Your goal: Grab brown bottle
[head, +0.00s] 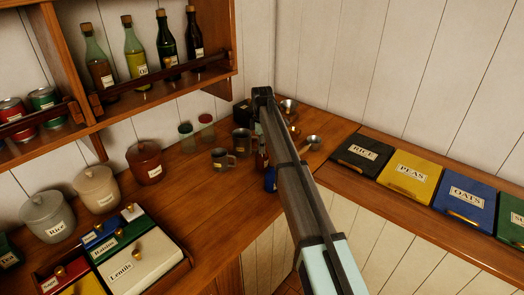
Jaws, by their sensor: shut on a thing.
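A small reddish-brown bottle (262,159) with a pale label shows at the left edge of my arm, over the counter near the corner. My arm covers much of it. My gripper (260,145) is at the bottle's upper part, at the end of the wrist that bends down behind the arm. It is shut on the bottle. The fingers are mostly hidden, and I cannot tell whether the bottle touches the counter.
A blue item (270,180) is just in front of the bottle. Grey mugs (221,159) stand to the left, and metal cups (313,142) to the right. Tall bottles (136,55) line the shelf above. The counter's front left middle (215,205) is clear.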

